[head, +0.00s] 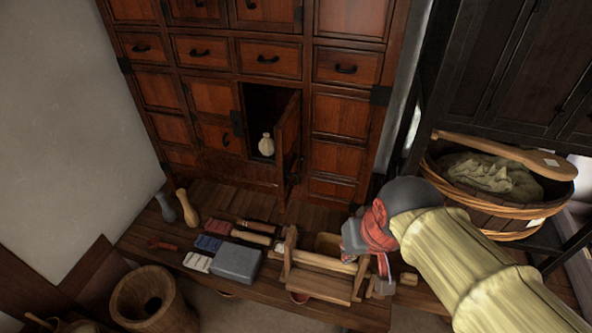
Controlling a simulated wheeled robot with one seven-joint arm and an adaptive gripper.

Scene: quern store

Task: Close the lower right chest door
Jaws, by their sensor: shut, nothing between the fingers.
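The reddish-brown wooden chest (340,115) stands at the back. Its lower right door (288,140) is open, swung outward on its right side and seen nearly edge-on. The dark compartment (262,105) behind it shows, with a small pale bottle (266,147) inside near the front. My gripper (383,278), with red patterned wrapping, is at the right of the door and in front of it, above the bench. It is shut and empty, clear of the door in the picture. Its fingertips are small and partly hard to make out.
The wooden bench (215,195) in front of the chest holds a wooden carrier (318,285), a grey block (236,262), coloured blocks, handled tools and two pestle-like pieces at left. A basket (470,210) with cloth and a paddle stands right. A wooden mortar (130,305) is at lower left.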

